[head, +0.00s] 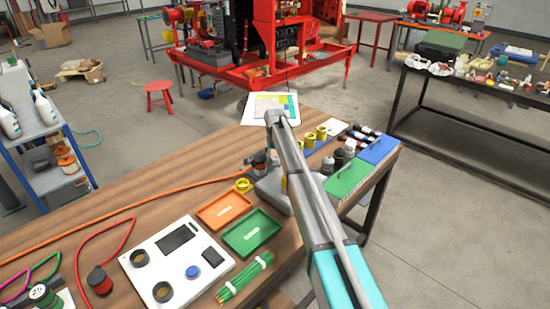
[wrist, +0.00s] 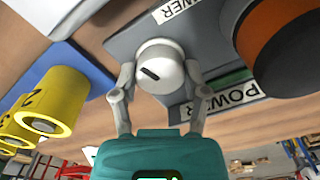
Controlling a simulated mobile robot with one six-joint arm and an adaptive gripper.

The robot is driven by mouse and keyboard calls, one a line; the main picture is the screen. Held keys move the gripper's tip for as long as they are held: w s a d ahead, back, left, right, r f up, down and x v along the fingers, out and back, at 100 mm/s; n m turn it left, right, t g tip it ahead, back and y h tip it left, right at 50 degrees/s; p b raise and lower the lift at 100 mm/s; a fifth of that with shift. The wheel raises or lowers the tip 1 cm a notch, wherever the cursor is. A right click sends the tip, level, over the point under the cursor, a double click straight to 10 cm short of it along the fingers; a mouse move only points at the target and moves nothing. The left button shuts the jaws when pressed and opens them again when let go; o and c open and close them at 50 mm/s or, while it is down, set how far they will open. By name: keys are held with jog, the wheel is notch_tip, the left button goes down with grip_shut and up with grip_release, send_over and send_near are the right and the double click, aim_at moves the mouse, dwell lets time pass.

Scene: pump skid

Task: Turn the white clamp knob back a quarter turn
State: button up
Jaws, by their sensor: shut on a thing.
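The white clamp knob (wrist: 163,60) is in the upper middle of the wrist view. It is round, with a short dark slanted mark on its face. It sits on a grey housing (wrist: 215,22) with white POWER labels. My gripper (wrist: 160,71) has one finger on each side of the knob and is shut on it. In the head view my own arm hides the knob and the fingers; part of a grey housing (head: 270,193) shows beside the arm on the wooden bench.
A large black and orange cylinder (wrist: 285,45) stands close right of the knob in the wrist view. Yellow cylinders (wrist: 50,100) are at the left. In the head view, orange (head: 224,209) and green (head: 251,232) trays lie left of my arm, and a green mat (head: 345,180) lies right.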

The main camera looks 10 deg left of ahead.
jog(key=n, duration=0.5)
jog(key=shift+n, duration=0.3)
dwell(0.4)
jog(key=o, duration=1.1)
jog(key=shift+o, duration=0.2)
